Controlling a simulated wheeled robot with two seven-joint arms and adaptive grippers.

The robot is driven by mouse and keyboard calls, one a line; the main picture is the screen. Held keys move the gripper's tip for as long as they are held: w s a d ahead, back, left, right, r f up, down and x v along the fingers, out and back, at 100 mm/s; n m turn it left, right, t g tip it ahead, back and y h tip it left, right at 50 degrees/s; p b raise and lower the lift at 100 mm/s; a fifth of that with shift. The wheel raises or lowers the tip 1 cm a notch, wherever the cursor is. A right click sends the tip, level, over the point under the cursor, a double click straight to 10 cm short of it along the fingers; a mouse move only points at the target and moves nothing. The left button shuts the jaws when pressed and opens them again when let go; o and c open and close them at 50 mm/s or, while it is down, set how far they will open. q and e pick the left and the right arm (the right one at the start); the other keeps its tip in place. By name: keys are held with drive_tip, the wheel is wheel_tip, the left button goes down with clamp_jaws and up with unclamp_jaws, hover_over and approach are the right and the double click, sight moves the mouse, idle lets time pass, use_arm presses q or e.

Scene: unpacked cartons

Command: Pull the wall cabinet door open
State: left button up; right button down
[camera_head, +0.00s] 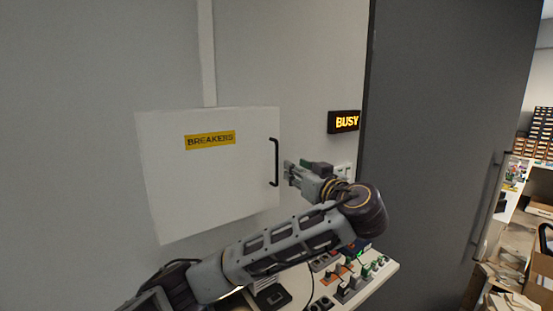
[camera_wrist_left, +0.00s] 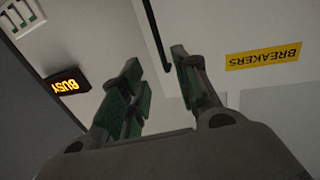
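The white wall cabinet (camera_head: 210,205) has a yellow BREAKERS label (camera_head: 210,140) and a black bar handle (camera_head: 275,162) near its right edge. Its door looks closed. My left gripper (camera_head: 289,172) is just right of the handle, its fingers pointing left toward it. In the left wrist view the gripper (camera_wrist_left: 158,82) is open, with a gap between its green-padded fingers. The handle (camera_wrist_left: 157,35) shows beyond the fingertips, in line with the gap and apart from the fingers. My right gripper is in neither view.
A lit BUSY sign (camera_head: 345,122) is on the wall to the right. Below my left arm is a bench (camera_head: 375,285) with sockets and switches. A large grey door (camera_head: 440,140) stands at the right, with shelves and cartons beyond it.

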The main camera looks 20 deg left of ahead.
sight(277, 158)
use_arm(q)
drive_tip(key=shift+p+x, duration=2.15)
drive_tip(key=shift+x, duration=4.7)
drive_tip(key=shift+c, duration=0.4)
clamp_jaws()
